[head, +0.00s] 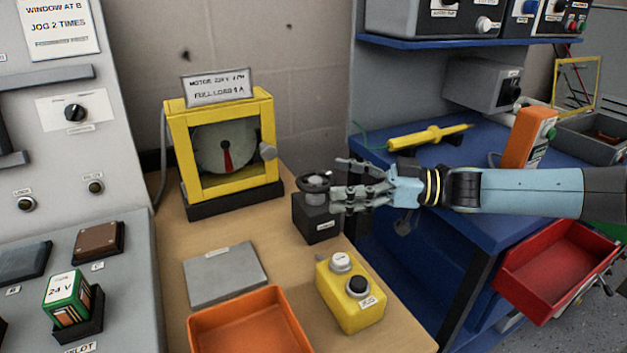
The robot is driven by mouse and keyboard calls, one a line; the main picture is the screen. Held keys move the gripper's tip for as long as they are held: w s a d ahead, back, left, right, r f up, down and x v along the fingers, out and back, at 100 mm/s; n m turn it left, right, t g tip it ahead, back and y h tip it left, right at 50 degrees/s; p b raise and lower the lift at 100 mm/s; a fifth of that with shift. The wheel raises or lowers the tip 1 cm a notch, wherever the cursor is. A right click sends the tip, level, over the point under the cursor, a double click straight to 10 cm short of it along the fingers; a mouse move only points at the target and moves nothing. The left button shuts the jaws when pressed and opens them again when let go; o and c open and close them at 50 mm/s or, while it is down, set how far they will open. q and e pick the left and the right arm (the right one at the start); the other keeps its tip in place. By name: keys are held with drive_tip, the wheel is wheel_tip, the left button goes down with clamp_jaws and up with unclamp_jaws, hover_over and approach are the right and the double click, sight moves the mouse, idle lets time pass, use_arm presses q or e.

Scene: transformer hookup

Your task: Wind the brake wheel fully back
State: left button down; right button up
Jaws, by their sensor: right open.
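The brake wheel (313,182) is a small dark handwheel on top of a black block (317,219) with a small white label, standing on the wooden bench. My right gripper (340,181) comes in from the right with its fingers at the right side of the wheel. The fingers are open and partly overlap the wheel's right edge; I cannot tell whether they touch it. A yellow-framed unit (268,139) with a round disc and a red pointer stands behind to the left. The pointer points down. My left gripper is not in view.
A yellow box with two buttons (352,296), a grey plate (225,273) and an orange tray (250,315) are on the bench (165,250). A blue shelf bench (470,220) holds a yellow probe (428,137) and an orange meter (524,139). A red drawer (557,265) stands lower right.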

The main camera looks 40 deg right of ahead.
sight(315, 178)
drive_tip(key=x, duration=0.5)
drive_tip(key=shift+c, duration=0.3)
drive_tip(key=c, duration=1.1)
drive_tip(key=n+g+y+b, duration=0.1)
drive_tip(key=b, duration=0.2)
drive_tip(key=n+g+y+b, duration=0.1)
drive_tip(key=g+b, duration=0.1)
drive_tip(key=n+g+y+b, duration=0.1)
drive_tip(key=n+y+b, duration=0.1)
drive_tip(key=b, duration=0.1)
drive_tip(key=shift+f+g+b, duration=0.3)
drive_tip(key=shift+b, duration=0.05)
drive_tip(key=shift+c, duration=0.2)
drive_tip(key=shift+r+g+y, duration=0.15)
drive_tip(key=shift+g+y, duration=0.15)
drive_tip(key=shift+r+n, duration=0.15)
drive_tip(key=shift+n, duration=0.15)
